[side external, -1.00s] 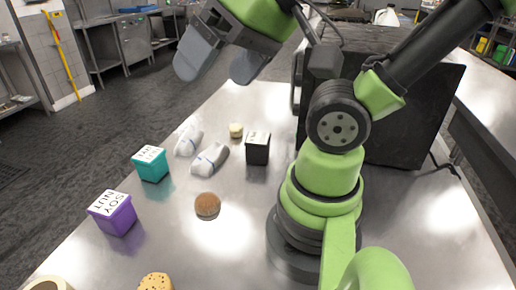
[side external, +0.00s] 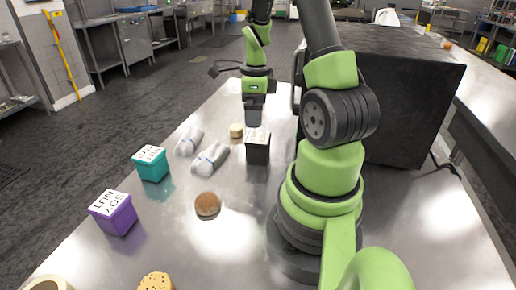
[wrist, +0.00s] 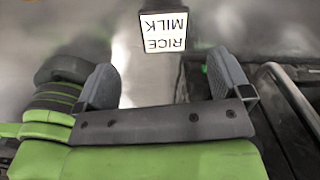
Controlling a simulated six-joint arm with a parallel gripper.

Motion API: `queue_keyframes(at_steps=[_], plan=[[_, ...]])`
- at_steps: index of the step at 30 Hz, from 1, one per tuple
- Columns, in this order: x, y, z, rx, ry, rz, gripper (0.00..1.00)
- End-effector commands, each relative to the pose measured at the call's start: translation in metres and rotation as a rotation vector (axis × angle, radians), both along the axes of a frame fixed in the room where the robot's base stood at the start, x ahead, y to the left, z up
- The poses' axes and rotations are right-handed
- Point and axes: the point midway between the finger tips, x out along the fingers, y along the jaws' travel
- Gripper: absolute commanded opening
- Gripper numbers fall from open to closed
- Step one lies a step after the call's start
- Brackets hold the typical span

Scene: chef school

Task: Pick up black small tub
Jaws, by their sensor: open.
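The black small tub (side external: 258,151) stands upright on the metal table, left of my arm's base in the side view. In the wrist view its white lid label reads "RICE MILK" (wrist: 164,32), at the top of the picture beyond the fingertips. My gripper (side external: 254,112) is just above and behind the tub in the side view, fingers pointing down. In the wrist view my gripper (wrist: 168,88) is open with nothing between its fingers. The tub's sides are mostly out of sight in the wrist view.
Two white wrapped rolls (side external: 210,158) and a small pale round item (side external: 236,131) lie left of the tub. A teal tub (side external: 151,163), a purple tub (side external: 113,212) and a brown round item (side external: 207,204) are nearer. A large black box (side external: 400,90) stands at right.

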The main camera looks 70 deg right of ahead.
Motion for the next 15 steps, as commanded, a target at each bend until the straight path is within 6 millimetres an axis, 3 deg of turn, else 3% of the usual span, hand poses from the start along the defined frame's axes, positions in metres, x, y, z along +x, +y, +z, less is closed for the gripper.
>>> queue_keyframes(at_steps=[4, 10, 15], plan=[[-0.009, -0.008, -0.019, 0.022, 0.022, -0.118, 0.96], [-0.009, -0.008, -0.049, 0.024, 0.023, -0.126, 0.96], [-0.009, -0.008, -0.063, 0.022, 0.022, -0.124, 0.96]])
